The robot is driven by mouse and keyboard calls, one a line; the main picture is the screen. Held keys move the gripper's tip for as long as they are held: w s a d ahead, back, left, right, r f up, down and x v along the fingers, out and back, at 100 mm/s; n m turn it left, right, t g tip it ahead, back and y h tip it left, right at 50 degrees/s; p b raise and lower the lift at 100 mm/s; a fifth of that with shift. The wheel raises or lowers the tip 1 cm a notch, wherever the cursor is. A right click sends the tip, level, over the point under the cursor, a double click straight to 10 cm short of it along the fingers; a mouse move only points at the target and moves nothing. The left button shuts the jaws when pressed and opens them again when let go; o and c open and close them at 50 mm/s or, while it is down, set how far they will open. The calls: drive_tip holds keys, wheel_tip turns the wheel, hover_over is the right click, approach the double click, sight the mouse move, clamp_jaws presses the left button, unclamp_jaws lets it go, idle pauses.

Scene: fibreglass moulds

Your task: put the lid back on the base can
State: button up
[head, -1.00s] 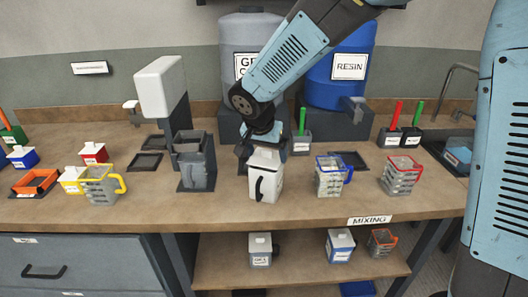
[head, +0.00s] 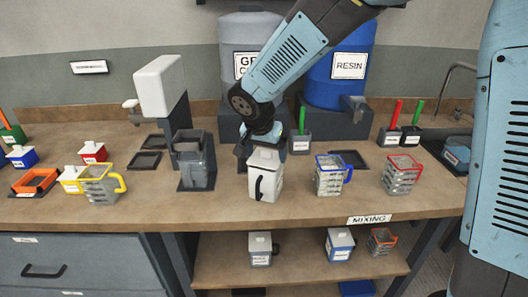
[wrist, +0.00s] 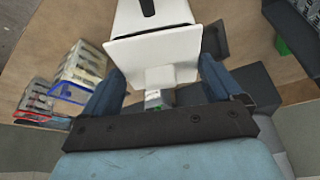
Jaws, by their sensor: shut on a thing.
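A white can (head: 265,187) with a black handle stands upright on the bench in the middle of the head view; I take it as the base can. Its white square lid (head: 264,159) is at the can's top, and the lid's plate also shows in the wrist view (wrist: 153,52). My gripper (head: 263,147) comes from above and behind. The can's wall (wrist: 150,14) shows beyond the plate. I cannot tell whether the lid is fully seated on the rim.
A grey jug (head: 195,172) on a dispenser stands left of the can. A blue-handled jug (head: 329,177) and a red-rimmed jug (head: 401,176) stand to the right. A green-handled tool's holder (head: 301,144) is close behind. Bench in front of the can is clear.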

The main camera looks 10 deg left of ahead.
idle(0.3)
drive_tip(key=o, duration=0.7)
drive_tip(key=shift+r, duration=0.1)
drive_tip(key=shift+r, duration=3.35)
drive_tip(key=shift+c, duration=0.4)
clamp_jaws()
drive_tip(key=shift+f, duration=2.2)
